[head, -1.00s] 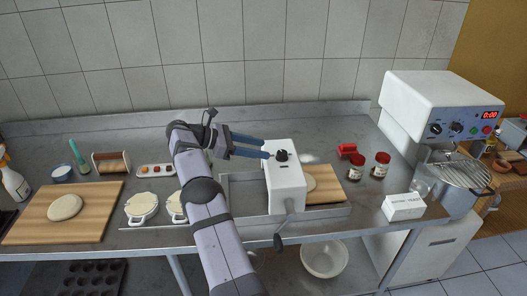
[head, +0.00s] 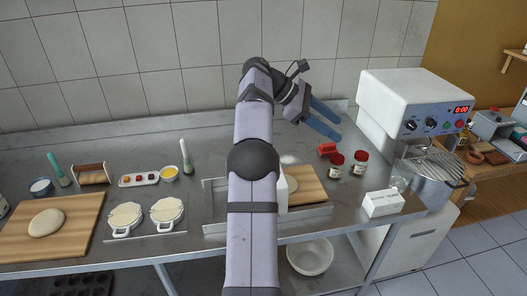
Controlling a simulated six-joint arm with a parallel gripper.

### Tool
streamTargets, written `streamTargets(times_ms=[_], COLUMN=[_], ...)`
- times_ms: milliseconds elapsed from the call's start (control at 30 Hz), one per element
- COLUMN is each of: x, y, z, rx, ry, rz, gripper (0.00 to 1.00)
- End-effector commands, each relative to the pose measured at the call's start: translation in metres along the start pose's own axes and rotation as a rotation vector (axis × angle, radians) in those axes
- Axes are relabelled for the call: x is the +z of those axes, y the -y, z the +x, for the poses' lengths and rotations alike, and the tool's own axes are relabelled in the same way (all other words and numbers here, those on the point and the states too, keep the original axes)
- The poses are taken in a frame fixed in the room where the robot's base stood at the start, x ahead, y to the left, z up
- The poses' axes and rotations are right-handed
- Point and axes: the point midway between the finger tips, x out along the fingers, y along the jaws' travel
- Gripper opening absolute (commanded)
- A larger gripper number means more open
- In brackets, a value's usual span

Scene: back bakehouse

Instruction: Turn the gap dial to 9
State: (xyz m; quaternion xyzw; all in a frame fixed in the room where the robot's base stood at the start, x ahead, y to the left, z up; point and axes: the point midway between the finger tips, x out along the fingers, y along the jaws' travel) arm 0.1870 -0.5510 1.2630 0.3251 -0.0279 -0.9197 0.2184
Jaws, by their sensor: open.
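The gap dial is hidden behind my arm. The white dough sheeter (head: 291,183) that carries it shows only as a narrow strip at the arm's right side, so the dial's setting cannot be read. My gripper (head: 328,128) has two blue fingers, spread apart and empty. In the picture it is above and to the right of the sheeter, over the back of the bench and behind the red jars.
Two red-lidded jars (head: 335,162) and a red object (head: 326,149) stand right of the sheeter's board (head: 306,190). A white mixer (head: 410,100) with several knobs stands at the right. A white box (head: 382,203) sits near the front edge. Dough-lined moulds (head: 124,217) lie left.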

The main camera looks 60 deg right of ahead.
Motion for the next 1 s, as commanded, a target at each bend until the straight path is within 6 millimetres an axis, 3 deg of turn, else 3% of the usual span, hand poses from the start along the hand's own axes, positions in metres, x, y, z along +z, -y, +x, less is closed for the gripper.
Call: streamTargets(times_ms=[33,167,267,400,500,567,633,733,1000], x=[0.010,-0.016,-0.058,-0.131,-0.169,-0.183,-0.189,-0.189,-0.189], y=[0.010,0.025,0.031,0.035,0.031,0.023,0.009,-0.001,-0.004], z=[0.009,0.013,-0.002,-0.033,-0.056,-0.071,-0.085,-0.088,-0.088], rx=[-0.027,-0.065,-0.097,-0.202,-0.304,-0.361,-0.408,-0.439,-0.479], ry=[-0.081,-0.325,-0.527,-0.790,-0.942,-1.019,-1.082,-1.099,-1.089], rz=[0.033,0.140,0.247,0.431,0.600,0.714,0.843,0.955,1.029], gripper=[0.47,0.47,0.47,0.47,0.47,0.47,0.47,0.47,0.47])
